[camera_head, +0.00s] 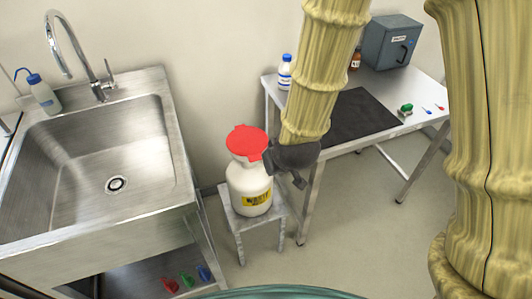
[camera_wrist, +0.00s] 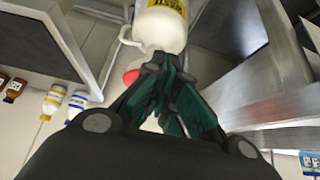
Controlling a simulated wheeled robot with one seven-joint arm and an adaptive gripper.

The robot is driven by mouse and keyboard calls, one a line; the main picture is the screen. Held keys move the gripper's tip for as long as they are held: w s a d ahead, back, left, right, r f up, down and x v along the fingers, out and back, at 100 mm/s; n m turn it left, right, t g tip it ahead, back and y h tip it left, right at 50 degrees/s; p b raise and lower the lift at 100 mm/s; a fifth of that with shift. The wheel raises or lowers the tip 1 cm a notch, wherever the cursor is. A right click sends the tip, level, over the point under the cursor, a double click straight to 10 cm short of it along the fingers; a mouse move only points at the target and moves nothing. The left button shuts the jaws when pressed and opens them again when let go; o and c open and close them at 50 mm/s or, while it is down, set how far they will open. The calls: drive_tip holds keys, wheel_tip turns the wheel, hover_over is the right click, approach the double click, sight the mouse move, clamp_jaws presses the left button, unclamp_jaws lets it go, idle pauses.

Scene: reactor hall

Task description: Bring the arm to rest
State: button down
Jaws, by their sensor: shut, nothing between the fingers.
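My arm hangs down from the top in the head view, wrapped in a yellowish ribbed cover. My gripper (camera_head: 290,172) is dark and sits just right of a white waste container (camera_head: 250,190) with a red lid (camera_head: 246,141). I cannot tell whether it touches the container. In the wrist view my gripper (camera_wrist: 170,92) shows its green-lined fingers closed together with nothing held. The white container (camera_wrist: 162,27) is beyond the fingertips there, and a bit of red (camera_wrist: 131,76) shows beside the left finger.
The container stands on a small grey stool (camera_head: 236,222). A steel sink (camera_head: 90,165) is at left. A steel table (camera_head: 400,90) at right holds a black mat (camera_head: 355,118), bottles (camera_head: 285,72), a grey box (camera_head: 391,42) and small items. Open floor (camera_head: 350,240) lies in front.

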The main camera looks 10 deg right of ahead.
drive_tip(key=shift+s+f, duration=0.1)
drive_tip(key=shift+s, duration=0.05)
drive_tip(key=s+d+f+m+g, duration=0.1)
drive_tip(key=s+d+f, duration=0.3)
drive_tip(key=s+f, duration=0.5)
drive_tip(key=s+d+f+m+g+h, duration=0.1)
drive_tip(key=s+d+f+g, duration=0.2)
drive_tip(key=s+f, duration=0.6)
drive_tip(key=s+d+f+g, duration=0.2)
drive_tip(key=s+d+f, duration=0.3)
drive_tip(key=f, duration=0.8)
drive_tip(key=s, duration=0.3)
drive_tip(key=shift+s+m, duration=0.4)
